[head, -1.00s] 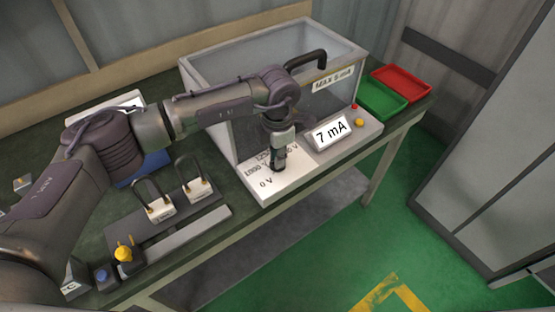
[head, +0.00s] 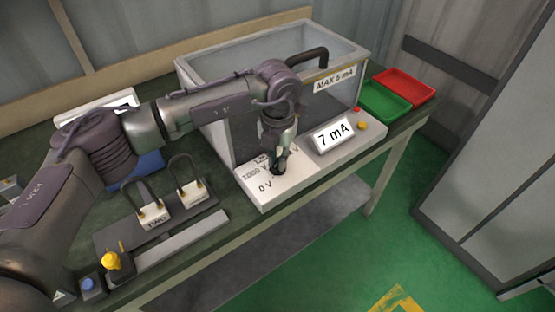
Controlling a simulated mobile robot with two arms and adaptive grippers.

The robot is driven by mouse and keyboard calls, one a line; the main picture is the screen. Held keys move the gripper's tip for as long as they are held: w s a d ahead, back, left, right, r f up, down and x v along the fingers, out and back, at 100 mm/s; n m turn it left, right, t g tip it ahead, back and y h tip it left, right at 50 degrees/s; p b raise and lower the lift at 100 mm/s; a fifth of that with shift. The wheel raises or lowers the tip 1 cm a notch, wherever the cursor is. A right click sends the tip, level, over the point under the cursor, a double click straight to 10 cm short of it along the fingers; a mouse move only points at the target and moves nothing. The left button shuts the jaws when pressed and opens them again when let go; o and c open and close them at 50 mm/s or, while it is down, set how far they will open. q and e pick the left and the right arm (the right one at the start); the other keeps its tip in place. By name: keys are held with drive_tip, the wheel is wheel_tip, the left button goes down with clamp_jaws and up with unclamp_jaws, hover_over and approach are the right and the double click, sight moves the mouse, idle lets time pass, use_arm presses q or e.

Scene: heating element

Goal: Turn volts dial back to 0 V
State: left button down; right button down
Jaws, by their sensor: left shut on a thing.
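The volts dial sits on the white front panel (head: 290,187) of the tester and is mostly hidden by my left gripper (head: 279,168). The gripper points down at the dial and is shut on it. The "0 V" mark (head: 265,188) shows at the panel's lower left; other volt marks are partly covered by the gripper. A display (head: 333,134) to the right reads "7 mA". My right gripper is not in view.
A clear box (head: 225,110) with a black handle and a "MAX 5 mA" label stands behind the panel. A green tray (head: 384,101) and a red tray (head: 404,85) lie at the right. Two padlocks (head: 153,215) stand at the front left, beside a yellow knob (head: 111,261).

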use_arm(q)
drive_tip(key=shift+w+r, duration=0.1)
idle(0.3)
drive_tip(key=c, duration=1.2)
unclamp_jaws()
drive_tip(key=shift+o, duration=0.2)
wheel_tip(320, 180, up, 12)
